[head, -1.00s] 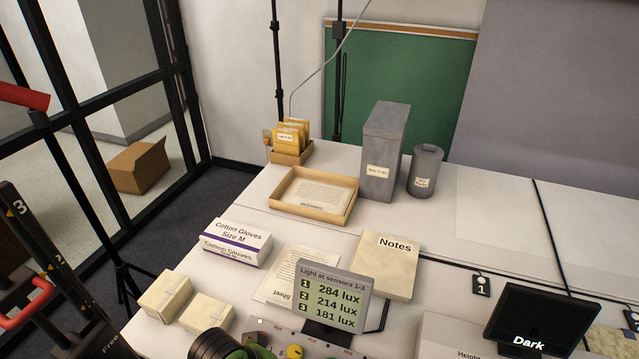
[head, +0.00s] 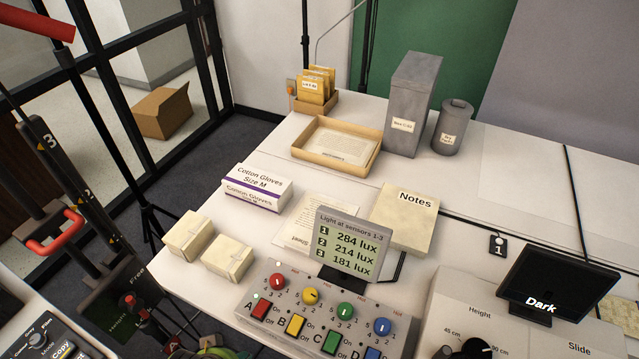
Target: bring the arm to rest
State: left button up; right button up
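Neither of my grippers can be made out in the head view, and no arm can be identified with certainty. A dark and green shape (head: 212,347) is cut off by the bottom edge, and I cannot tell what it is. The white table (head: 225,285) fills the middle of the view. On it stands a grey control panel (head: 262,312) with red, yellow, green and blue knobs and buttons. Behind the panel a light display (head: 345,243) reads 284, 214 and 181 lux.
A cotton gloves box (head: 257,187), two small cream boxes (head: 188,235), a Notes pad (head: 405,215), a shallow tray (head: 300,152), a tall grey box (head: 412,100) and a grey canister (head: 452,127) stand on the table. A dark screen (head: 545,285) stands right. Black posts (head: 60,160) stand left.

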pick_arm(q)
jog(key=s+f+g+b, duration=0.1)
jog(key=s+f, duration=0.1)
jog(key=f, duration=0.8)
jog(key=s+f, duration=0.2)
jog(key=f, duration=0.8)
jog(key=s+a+f+g, duration=0.1)
jog(key=s+a+f, duration=0.2)
jog(key=s+f, duration=1)
jog(key=shift+s+b, duration=0.45)
jog(key=shift+s, duration=0.55)
